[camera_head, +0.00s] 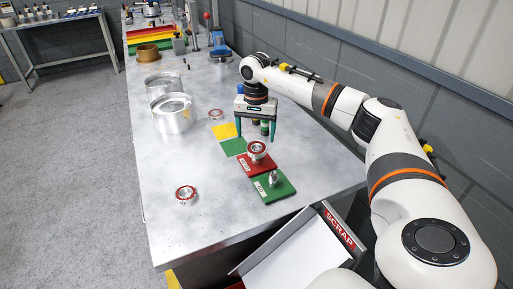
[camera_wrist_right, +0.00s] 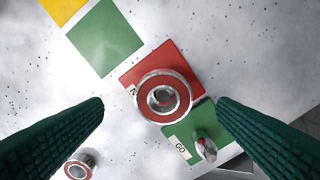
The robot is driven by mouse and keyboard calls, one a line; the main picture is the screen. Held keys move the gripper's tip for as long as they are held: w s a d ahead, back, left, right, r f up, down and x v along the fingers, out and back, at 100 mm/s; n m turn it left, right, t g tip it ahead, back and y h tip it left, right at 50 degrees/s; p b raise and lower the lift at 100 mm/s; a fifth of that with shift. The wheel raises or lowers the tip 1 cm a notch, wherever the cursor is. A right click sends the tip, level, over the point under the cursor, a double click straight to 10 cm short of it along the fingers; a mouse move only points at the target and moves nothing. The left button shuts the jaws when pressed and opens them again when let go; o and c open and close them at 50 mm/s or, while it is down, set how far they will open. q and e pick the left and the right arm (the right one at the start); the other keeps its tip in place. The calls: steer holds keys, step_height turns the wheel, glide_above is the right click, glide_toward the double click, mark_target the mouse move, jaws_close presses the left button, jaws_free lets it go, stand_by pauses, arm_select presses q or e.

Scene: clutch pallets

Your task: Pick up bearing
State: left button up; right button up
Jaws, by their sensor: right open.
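A bearing with a red face and metal rim (camera_head: 257,148) sits on the red pallet (camera_head: 246,167); it also shows in the right wrist view (camera_wrist_right: 148,85). A second red-faced bearing (camera_head: 186,192) lies on the bare table at front left, and shows in the right wrist view (camera_wrist_right: 80,165). A third similar ring (camera_head: 216,114) lies farther back. My right gripper (camera_head: 255,134) is open and points down above the red pallet. In the wrist view its fingers (camera_wrist_right: 160,105) stand apart on either side of the first bearing, touching nothing visible. My left gripper is out of view.
A green GO pallet (camera_head: 285,189) holds a small metal plug (camera_head: 273,178). Plain green (camera_head: 232,147) and yellow (camera_head: 226,131) squares lie behind. Large metal cylinders (camera_head: 173,118) stand at the back left. A SCRAP bin (camera_head: 338,228) adjoins the front edge. The left of the table is mostly clear.

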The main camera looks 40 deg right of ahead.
mark_target(256, 149)
steer(key=f, duration=0.1)
steer(key=f+p, duration=0.1)
steer(key=f, duration=0.1)
steer(key=shift+s+a+f, duration=0.1)
steer(key=shift+s+f, duration=0.2)
steer(key=shift+s, duration=0.05)
steer(key=shift+f, duration=0.4)
steer(key=shift+w+r, duration=0.1)
steer(key=c, duration=1.3)
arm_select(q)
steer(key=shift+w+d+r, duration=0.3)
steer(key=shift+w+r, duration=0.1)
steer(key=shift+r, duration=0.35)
arm_select(e)
steer(key=shift+r, duration=0.1)
